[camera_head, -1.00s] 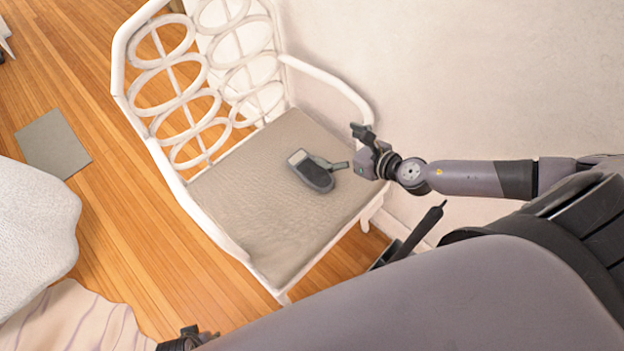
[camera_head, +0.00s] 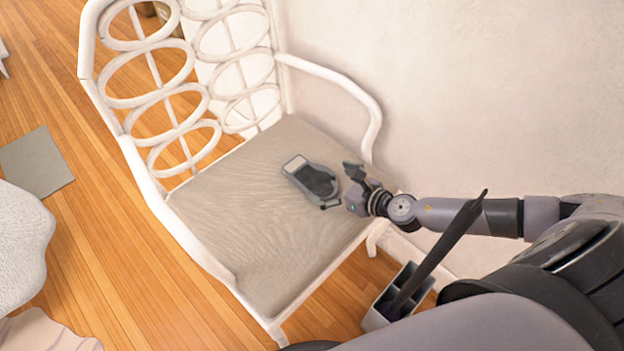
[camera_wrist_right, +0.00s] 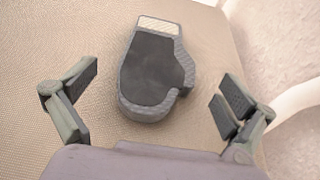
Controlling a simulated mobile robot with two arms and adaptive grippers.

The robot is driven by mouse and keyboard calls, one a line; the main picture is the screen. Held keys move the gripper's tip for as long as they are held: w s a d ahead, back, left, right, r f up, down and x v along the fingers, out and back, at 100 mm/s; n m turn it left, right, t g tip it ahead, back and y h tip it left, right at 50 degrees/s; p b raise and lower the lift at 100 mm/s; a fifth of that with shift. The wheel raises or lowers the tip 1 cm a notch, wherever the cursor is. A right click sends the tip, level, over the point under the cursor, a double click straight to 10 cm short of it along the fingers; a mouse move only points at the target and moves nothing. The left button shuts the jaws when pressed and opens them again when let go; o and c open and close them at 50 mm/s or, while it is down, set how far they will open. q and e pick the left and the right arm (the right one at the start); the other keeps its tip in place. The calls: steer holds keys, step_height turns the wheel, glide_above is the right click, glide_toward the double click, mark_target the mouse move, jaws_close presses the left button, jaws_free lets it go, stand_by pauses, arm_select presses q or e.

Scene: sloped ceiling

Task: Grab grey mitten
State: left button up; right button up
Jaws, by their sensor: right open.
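The grey mitten (camera_head: 314,180) lies flat on the seat (camera_head: 250,215) of a white chair, with its pale cuff toward the chair back. In the right wrist view the mitten (camera_wrist_right: 152,72) lies ahead of my palm, roughly midway between the fingers. My right gripper (camera_head: 338,187) is open and close beside the mitten; one finger overlaps the mitten's edge in the head view, and I cannot tell whether they touch. The open fingers also show in the right wrist view (camera_wrist_right: 155,105) with nothing gripped. My left gripper is not visible in the head view now.
The white chair's armrest (camera_head: 345,85) curves close behind my right gripper, near the wall. A grey compartment box (camera_head: 375,318) with a dark upright object stands on the floor below. A grey mat (camera_head: 38,163) lies on the wooden floor at left.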

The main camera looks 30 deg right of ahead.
mark_target(313, 175)
steer(key=x, duration=0.4)
steer(key=shift+w+f+b, duration=0.1)
steer(key=shift+w+b, duration=0.15)
steer(key=shift+b, duration=0.1)
steer(key=shift+w+a+f, duration=0.15)
steer(key=shift+w, duration=0.15)
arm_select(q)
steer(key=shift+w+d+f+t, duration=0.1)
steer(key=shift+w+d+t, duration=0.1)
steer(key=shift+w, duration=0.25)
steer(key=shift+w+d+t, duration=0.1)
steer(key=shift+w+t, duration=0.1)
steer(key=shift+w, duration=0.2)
arm_select(e)
steer(key=c, duration=1.2)
steer(key=shift+o, duration=0.2)
